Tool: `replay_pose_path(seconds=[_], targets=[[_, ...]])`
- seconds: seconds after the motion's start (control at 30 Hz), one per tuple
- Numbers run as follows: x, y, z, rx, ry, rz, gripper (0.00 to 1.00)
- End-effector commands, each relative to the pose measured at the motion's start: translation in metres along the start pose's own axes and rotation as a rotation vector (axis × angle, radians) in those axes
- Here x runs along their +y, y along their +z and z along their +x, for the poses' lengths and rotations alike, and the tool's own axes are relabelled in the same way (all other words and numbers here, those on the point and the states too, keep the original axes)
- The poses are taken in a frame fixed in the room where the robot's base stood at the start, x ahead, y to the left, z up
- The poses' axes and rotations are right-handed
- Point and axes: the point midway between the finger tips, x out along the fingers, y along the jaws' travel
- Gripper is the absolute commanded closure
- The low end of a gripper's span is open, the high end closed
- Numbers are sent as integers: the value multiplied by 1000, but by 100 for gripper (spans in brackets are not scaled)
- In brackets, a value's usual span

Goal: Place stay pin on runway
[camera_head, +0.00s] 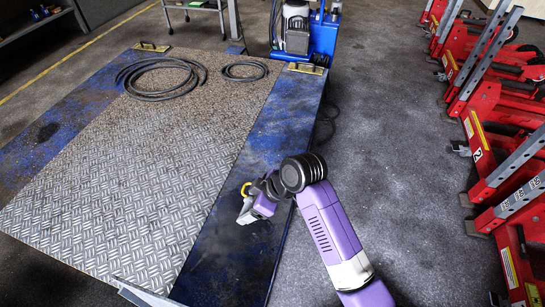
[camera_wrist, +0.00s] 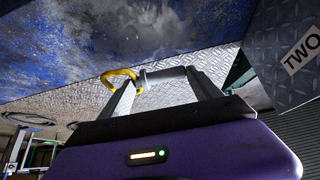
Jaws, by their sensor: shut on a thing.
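The stay pin is a short silver rod (camera_wrist: 163,74) with a yellow ring handle, seen in the wrist view. My gripper (camera_wrist: 165,80) is shut on it, with the rod lying across between the two fingertips and the yellow ring sticking out on the left. In the head view my gripper (camera_head: 247,207) is over the near part of the right blue runway (camera_head: 272,135), and a bit of the yellow handle (camera_head: 245,188) shows. Most of the pin is hidden there. The worn blue runway surface (camera_wrist: 150,35) also shows in the wrist view; I cannot tell whether the pin touches it.
Checker plate (camera_head: 130,160) fills the middle between the runways. Black hose coils (camera_head: 160,80) lie at the far end. A blue power unit (camera_head: 320,40) stands behind. Red jack stands (camera_head: 500,120) line the right side. The runway beyond my gripper is clear.

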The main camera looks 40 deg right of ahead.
Motion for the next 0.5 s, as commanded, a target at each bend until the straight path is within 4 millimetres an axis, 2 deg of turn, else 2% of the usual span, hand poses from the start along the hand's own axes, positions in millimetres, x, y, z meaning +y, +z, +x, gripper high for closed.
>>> replay_pose_path(seconds=[0.07, 0.17, 0.5], targets=[[0, -2, 2, 5, -14, -22, 86], [-1, 7, 15, 2, -21, -26, 86], [0, 52, 87, 2, -19, -23, 86]])
